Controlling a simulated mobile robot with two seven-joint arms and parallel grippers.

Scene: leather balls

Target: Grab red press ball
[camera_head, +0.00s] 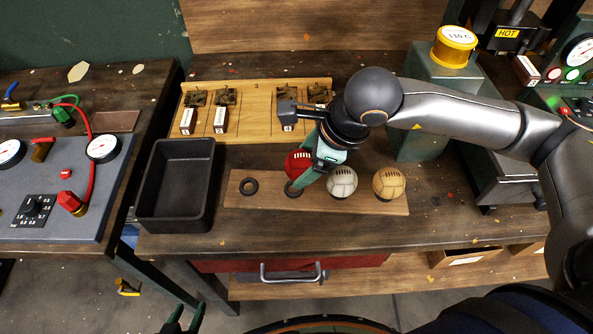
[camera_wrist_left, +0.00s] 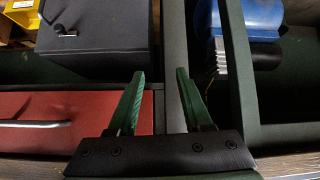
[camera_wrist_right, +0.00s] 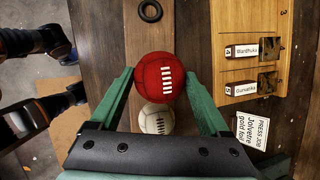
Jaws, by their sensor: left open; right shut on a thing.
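The red ball (camera_head: 298,163) with white lacing is between the green fingers of my right gripper (camera_head: 308,168), which is shut on it. It also shows in the right wrist view (camera_wrist_right: 160,78), between the fingertips and partly over the white ball. In the head view it appears up and back from an empty black ring (camera_head: 293,188) on the wooden board, apparently lifted. My left gripper (camera_head: 185,321) is open and empty at the bottom of the head view; the left wrist view shows its two fingers (camera_wrist_left: 160,90) apart.
A white ball (camera_head: 342,182) and a tan ball (camera_head: 388,183) sit on the board (camera_head: 330,205). Another empty ring (camera_head: 248,186) lies at its left. A black tray (camera_head: 178,215) stands further left.

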